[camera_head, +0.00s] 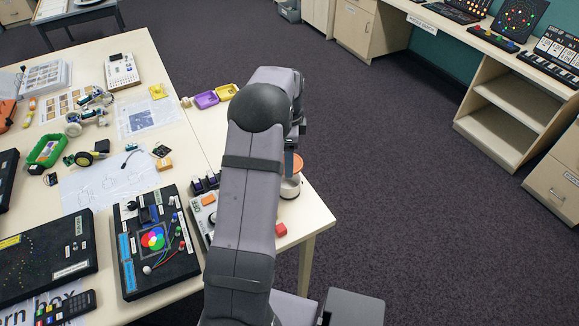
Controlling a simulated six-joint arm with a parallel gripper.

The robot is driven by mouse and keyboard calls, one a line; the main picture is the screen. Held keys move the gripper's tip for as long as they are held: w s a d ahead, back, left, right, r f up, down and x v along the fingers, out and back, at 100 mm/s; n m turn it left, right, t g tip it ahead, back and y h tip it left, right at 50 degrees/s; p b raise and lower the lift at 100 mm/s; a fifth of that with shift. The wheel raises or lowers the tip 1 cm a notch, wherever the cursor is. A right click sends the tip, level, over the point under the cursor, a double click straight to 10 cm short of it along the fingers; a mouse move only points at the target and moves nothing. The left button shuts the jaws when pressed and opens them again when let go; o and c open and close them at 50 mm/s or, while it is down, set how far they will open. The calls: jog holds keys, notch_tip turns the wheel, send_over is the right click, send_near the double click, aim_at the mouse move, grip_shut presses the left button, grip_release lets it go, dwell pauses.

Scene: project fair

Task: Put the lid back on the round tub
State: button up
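A small round tub (290,188), white with orange, stands near the right edge of the table, partly hidden behind my arm. An orange piece shows just above it; I cannot tell whether this is the lid or part of something else. The end of my arm, with my gripper (293,150), is over or beside the tub. My arm covers most of this spot. The fingertips are hidden, so I cannot see whether they hold anything. No lid can be made out clearly apart from the tub.
A grey control box (203,216) and a black panel with a colour wheel (157,240) are left of my arm. Open floor lies to the right.

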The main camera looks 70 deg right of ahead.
jog(key=shift+m, duration=0.3)
jog(key=shift+f, duration=0.1)
jog(key=shift+f+b, duration=2.3)
jog(key=shift+f, duration=0.8)
jog(key=shift+f+p, duration=0.15)
jog(key=shift+p, duration=0.25)
dwell(0.9)
jog(key=o, duration=1.3)
jog(key=shift+o, duration=0.2)
